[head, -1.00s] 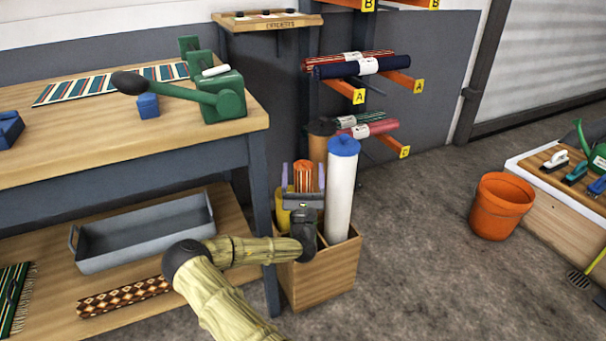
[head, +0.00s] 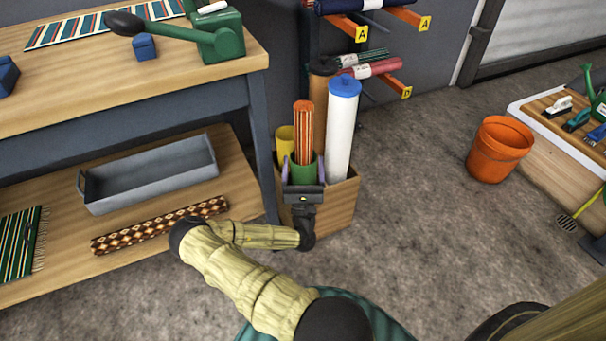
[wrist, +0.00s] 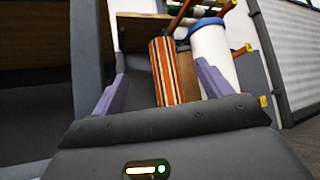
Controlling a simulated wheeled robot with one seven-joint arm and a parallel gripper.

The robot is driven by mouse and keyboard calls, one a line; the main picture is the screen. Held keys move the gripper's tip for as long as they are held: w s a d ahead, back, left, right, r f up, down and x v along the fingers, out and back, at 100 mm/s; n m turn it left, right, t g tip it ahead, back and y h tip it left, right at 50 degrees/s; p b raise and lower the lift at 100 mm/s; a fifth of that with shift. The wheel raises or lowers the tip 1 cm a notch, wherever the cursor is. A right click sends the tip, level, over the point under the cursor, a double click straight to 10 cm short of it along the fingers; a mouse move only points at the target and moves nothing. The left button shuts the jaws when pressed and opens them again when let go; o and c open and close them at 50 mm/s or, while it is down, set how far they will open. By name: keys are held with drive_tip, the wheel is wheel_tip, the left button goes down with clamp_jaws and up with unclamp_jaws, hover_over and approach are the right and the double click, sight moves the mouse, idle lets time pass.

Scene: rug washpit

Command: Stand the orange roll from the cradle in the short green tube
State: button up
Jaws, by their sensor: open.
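The orange striped roll (head: 303,128) stands upright in the short green tube (head: 304,172), which sits in the wooden bin (head: 338,208). My gripper (head: 303,184) is open in front of the green tube, with its purple fingers to either side and clear of the roll. In the wrist view the roll (wrist: 173,72) stands beyond and between the two open fingers (wrist: 162,88), touching neither. The roll's lower end is hidden inside the tube in the head view.
A yellow tube (head: 285,139), a brown tube (head: 321,90) and a tall white tube with a blue cap (head: 343,130) share the bin. The workbench leg (head: 262,150) stands close on the left. An orange bucket (head: 498,150) is to the right, with clear floor between.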

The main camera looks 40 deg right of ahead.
drive_tip(key=v, duration=0.3)
idle(1.4)
